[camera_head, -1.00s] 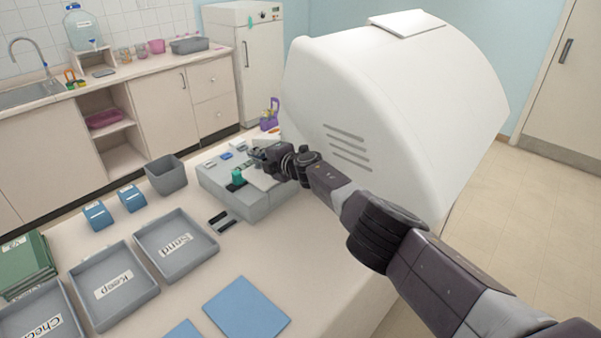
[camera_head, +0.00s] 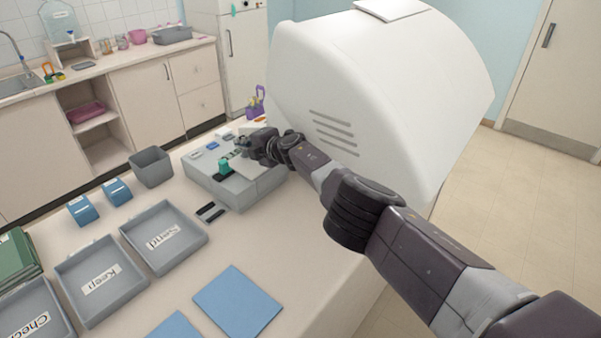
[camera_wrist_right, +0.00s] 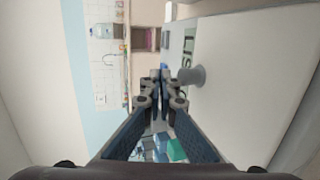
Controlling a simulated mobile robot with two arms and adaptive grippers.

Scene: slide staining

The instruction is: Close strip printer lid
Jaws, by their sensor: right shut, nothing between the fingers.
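The strip printer appears to be the low grey box (camera_head: 238,190) on the table, below the white hood. A teal part (camera_head: 225,166) stands on its top, beside a pale flat panel (camera_head: 252,168) that may be its lid. My right gripper (camera_head: 250,144) is over the box's far part, with its fingers together and empty. In the right wrist view the gripper (camera_wrist_right: 160,76) is shut beside a large pale panel (camera_wrist_right: 235,90) with dark lettering and a round grey knob (camera_wrist_right: 190,75). Contact with the panel cannot be told. My left gripper is not in view.
A big white hooded machine (camera_head: 400,90) stands right of the box, close to my right arm. A grey bin (camera_head: 151,168), blue dispensers, labelled trays (camera_head: 165,238) and blue mats (camera_head: 238,302) fill the table's left and front. A dark slotted piece (camera_head: 210,212) lies before the box.

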